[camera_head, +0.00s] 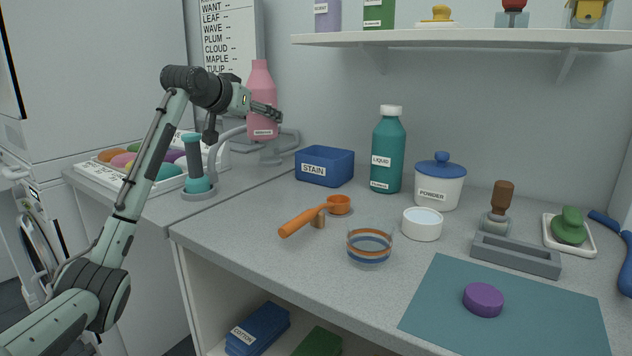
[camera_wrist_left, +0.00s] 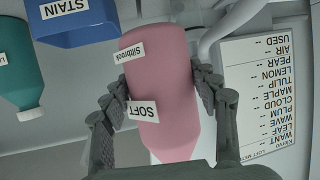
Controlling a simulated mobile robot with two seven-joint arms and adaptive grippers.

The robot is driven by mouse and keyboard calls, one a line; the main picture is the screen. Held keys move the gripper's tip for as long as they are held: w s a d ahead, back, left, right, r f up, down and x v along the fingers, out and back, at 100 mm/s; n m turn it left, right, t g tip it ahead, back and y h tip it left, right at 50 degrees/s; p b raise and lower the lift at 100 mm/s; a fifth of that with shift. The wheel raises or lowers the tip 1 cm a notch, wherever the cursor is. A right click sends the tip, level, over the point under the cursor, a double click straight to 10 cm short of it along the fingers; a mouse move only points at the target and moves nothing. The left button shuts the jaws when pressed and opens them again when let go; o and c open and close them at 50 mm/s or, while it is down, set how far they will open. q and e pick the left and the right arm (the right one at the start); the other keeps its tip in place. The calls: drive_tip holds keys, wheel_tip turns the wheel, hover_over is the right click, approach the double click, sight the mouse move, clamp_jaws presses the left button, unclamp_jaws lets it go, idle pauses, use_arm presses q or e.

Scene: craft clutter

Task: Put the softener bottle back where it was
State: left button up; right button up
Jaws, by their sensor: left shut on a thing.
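The softener bottle (camera_head: 261,84) is pink with a tapered neck and hangs upright in my left gripper (camera_head: 265,108), at the back left above the counter. In the left wrist view the bottle (camera_wrist_left: 160,75) shows a label reading SOFT, and the fingers of the gripper (camera_wrist_left: 160,100) close on it from both sides. Its base appears clear of the counter, just in front of or beside a grey fixture (camera_head: 270,152); I cannot tell whether they touch. My right gripper is not in view.
A blue STAIN bin (camera_head: 325,166), a teal LIQUID bottle (camera_head: 387,152) and a white POWDER jar (camera_head: 439,184) stand along the back of the counter. A wall shelf (camera_head: 460,39) holds several items. A word list (camera_head: 229,40) hangs behind my left arm.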

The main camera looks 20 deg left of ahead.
use_arm(q)
drive_tip(key=d+f, duration=0.2)
drive_tip(key=d, duration=0.1)
drive_tip(key=s+d+f, duration=0.1)
drive_tip(key=d+f, duration=0.1)
drive_tip(key=d, duration=0.2)
drive_tip(key=d+f, duration=0.2)
drive_tip(key=d, duration=0.2)
drive_tip(key=shift+s+d+f, duration=0.2)
drive_tip(key=shift+s+f, duration=0.05)
drive_tip(key=shift+f, duration=0.15)
drive_tip(key=shift+d+f, duration=0.1)
drive_tip(key=shift+f, duration=0.3)
wheel_tip(320, 180, down, 3)
drive_tip(key=shift+f, duration=0.1)
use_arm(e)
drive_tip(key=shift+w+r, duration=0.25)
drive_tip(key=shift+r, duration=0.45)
use_arm(q)
drive_tip(key=shift+f, duration=0.1)
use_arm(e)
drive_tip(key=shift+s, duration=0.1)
use_arm(q)
drive_tip(key=o, duration=1.3)
drive_tip(key=shift+f, duration=0.1)
drive_tip(key=shift+o, duration=1.4)
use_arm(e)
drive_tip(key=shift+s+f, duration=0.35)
